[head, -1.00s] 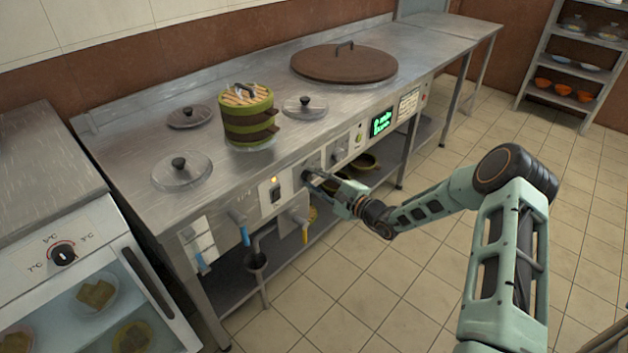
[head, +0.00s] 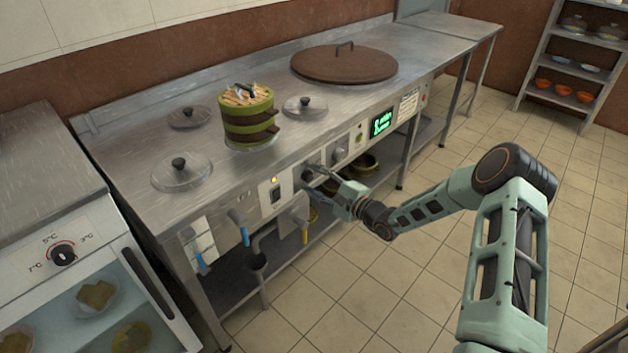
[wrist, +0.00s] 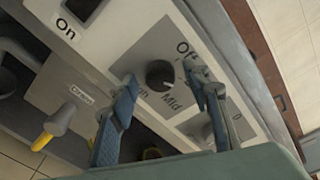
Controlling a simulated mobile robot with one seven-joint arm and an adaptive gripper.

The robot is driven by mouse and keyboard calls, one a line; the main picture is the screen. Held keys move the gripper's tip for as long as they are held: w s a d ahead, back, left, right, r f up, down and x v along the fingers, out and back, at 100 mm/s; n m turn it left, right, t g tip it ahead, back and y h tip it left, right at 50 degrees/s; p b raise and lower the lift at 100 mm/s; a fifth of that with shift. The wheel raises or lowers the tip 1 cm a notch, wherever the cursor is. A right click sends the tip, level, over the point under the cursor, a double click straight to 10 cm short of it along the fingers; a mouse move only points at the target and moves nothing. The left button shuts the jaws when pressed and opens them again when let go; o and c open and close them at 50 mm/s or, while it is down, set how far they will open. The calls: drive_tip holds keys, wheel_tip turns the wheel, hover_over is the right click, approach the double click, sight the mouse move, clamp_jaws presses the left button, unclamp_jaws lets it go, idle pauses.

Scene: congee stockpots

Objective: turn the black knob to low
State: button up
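The black knob (wrist: 160,74) sits on a grey plate on the cooker's front panel. "Off" shows at its upper right in the wrist view, "Mid" at its lower right, and a partly covered label ending in "gh" at its lower left. No "Low" label is visible; the right finger covers part of the plate. I cannot tell where the knob points. My gripper (wrist: 163,85) is open, one finger on each side of the knob, with visible gaps. In the head view my gripper (head: 322,181) is at the panel, beside the knob (head: 308,176).
A lit switch (head: 276,190) marked "On" and yellow- and blue-handled taps are left of the knob. Another control plate (head: 339,147) and a green display (head: 381,123) are to its right. A green steamer (head: 247,118) and lids stand on the counter above. Floor in front is clear.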

drive_tip(key=shift+d, duration=0.1)
drive_tip(key=v, duration=1.2)
